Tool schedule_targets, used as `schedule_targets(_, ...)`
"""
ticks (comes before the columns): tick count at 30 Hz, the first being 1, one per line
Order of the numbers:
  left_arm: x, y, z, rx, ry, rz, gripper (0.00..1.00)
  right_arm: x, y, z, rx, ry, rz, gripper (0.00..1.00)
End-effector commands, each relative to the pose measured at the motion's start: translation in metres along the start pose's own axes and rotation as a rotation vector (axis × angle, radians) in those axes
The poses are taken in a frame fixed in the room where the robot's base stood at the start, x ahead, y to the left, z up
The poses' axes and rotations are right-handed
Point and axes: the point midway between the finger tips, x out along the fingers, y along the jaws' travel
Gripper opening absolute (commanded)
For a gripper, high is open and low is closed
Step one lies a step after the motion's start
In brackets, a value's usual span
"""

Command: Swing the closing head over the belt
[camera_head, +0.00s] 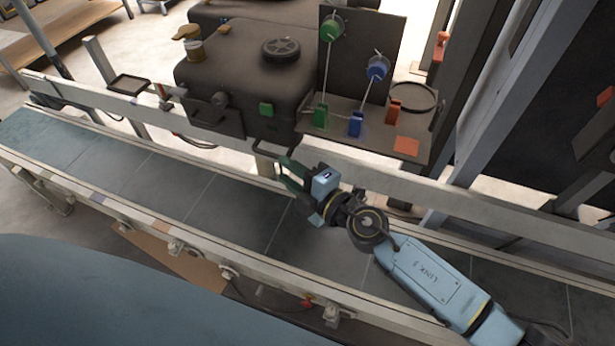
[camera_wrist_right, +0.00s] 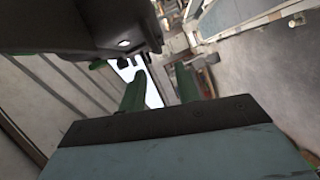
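A bulky dark grey machine housing (camera_head: 240,75), which I take to be the closing head, stands behind the belt (camera_head: 225,205). My right gripper (camera_head: 288,172) is over the belt, just in front of and below the housing's right front corner. Its green fingers (camera_wrist_right: 160,88) are apart with nothing visible between them. A dark body (camera_wrist_right: 90,25), probably the housing, is close by at upper left in the right wrist view. My left gripper is not in view.
Right of the housing, a grey shelf (camera_head: 340,128) carries green and blue spools (camera_head: 376,68) with threads and coloured blocks. Pale rails (camera_head: 420,190) run along the belt. A small black tray (camera_head: 129,84) is on the back rail. The belt's left stretch is clear.

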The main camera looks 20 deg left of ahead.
Motion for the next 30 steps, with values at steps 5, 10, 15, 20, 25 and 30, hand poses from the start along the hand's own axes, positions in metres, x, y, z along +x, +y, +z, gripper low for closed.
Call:
schedule_targets(5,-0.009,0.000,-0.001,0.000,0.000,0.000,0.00,-0.035,0.000,0.000,0.001,-0.001,-0.001,0.32)
schedule_targets(10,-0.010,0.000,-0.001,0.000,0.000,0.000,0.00,-0.051,-0.001,-0.001,0.002,0.000,-0.001,0.32)
schedule_targets(15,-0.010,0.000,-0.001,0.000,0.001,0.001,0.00,-0.055,-0.001,-0.001,0.001,0.002,0.000,0.32)
schedule_targets(20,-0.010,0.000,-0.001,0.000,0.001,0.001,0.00,-0.055,-0.001,-0.001,0.001,0.001,0.000,0.32)
schedule_targets(25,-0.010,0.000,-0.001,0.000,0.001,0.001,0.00,-0.055,-0.001,-0.001,0.001,0.001,0.000,0.32)
schedule_targets(30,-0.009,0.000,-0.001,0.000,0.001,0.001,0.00,-0.055,-0.004,0.002,0.010,-0.007,-0.001,0.32)
